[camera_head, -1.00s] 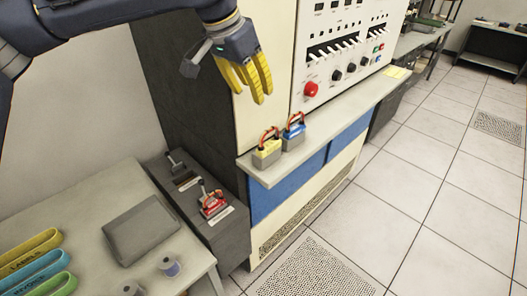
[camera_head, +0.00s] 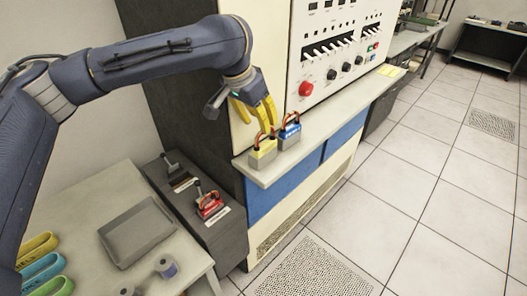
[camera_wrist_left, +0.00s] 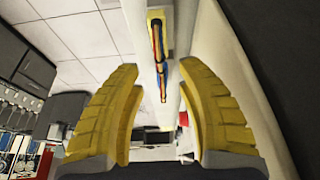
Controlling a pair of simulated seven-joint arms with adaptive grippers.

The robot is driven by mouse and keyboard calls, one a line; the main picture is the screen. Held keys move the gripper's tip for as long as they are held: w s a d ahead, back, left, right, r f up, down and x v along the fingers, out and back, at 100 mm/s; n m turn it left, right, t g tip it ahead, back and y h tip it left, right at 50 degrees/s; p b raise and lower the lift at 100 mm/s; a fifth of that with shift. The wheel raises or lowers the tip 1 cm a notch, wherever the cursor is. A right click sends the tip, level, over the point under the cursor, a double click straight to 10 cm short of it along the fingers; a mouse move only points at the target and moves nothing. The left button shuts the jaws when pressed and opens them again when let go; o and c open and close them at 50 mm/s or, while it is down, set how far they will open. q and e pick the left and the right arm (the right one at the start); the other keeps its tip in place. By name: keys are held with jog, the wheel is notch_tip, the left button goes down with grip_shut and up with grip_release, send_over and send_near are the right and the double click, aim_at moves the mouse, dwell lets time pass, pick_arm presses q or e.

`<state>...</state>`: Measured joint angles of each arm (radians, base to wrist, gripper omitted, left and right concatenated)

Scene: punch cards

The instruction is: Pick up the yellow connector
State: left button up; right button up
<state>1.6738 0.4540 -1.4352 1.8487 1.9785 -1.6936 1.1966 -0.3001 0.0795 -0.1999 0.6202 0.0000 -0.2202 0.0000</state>
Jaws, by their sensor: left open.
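The yellow connector (camera_head: 262,153) stands on the ledge of the cream cabinet, a grey block with a yellow top and a loop of red cable above it. A blue connector (camera_head: 290,132) stands right beside it, to its right. My left gripper (camera_head: 262,122) is open, with yellow fingers pointing down just above and behind the yellow connector's cable loop. In the left wrist view, its fingers (camera_wrist_left: 160,110) are spread apart, and the yellow connector (camera_wrist_left: 156,16) with its coloured cables lies ahead between them. No grip on it shows. My right gripper is out of view.
The ledge (camera_head: 355,95) runs along the control panel with a red knob (camera_head: 306,89). A grey box (camera_head: 195,210) holding a red connector (camera_head: 208,204) stands to the left. A table with a grey tray (camera_head: 135,232) and coloured holders is at lower left.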

aim_at(263, 145)
pick_arm(q)
jog(key=shift+x, duration=2.6)
jog(key=shift+w+d, duration=0.1)
jog(key=shift+w, duration=0.05)
grip_shut()
jog(key=shift+r, duration=0.1)
